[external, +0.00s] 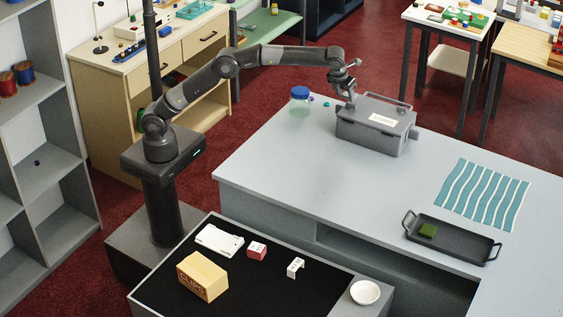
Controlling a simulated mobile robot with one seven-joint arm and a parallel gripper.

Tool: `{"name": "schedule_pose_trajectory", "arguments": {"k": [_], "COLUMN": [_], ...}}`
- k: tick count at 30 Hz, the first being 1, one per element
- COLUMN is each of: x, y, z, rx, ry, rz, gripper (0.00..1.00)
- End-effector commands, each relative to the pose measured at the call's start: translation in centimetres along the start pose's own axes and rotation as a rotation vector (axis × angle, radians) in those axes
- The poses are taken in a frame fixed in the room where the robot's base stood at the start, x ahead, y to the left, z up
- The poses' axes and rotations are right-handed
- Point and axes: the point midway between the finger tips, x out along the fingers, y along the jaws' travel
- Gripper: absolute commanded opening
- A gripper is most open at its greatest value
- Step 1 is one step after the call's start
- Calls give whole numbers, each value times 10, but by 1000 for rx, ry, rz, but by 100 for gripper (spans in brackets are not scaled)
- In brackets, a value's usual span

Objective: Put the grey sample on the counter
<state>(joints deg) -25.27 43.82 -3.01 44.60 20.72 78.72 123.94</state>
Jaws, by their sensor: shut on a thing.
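My gripper (345,88) is at the far left end of the grey lidded box (375,125), just above or behind its upper left edge. It is shut on a small grey thing, which looks like the grey sample. The fingers and the sample are small and blend with the box, so its shape and whether it touches the box cannot be told. The counter (290,165) is a wide pale grey top under the box.
The counter's front left is clear. My deck carries several small items.

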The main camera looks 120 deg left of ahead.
Motion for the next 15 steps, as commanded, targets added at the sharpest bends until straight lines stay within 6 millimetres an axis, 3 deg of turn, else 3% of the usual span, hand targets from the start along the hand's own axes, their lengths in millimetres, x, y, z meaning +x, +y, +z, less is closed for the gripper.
{"name": "schedule_pose_trajectory", "arguments": {"k": [1,6,15], "x": [7,24,38], "y": [19,65,114], "z": [18,56,90], "rx": [-36,-120,-206], "ry": [0,1,1], "rz": [15,50,84], "gripper": [28,28,28]}}
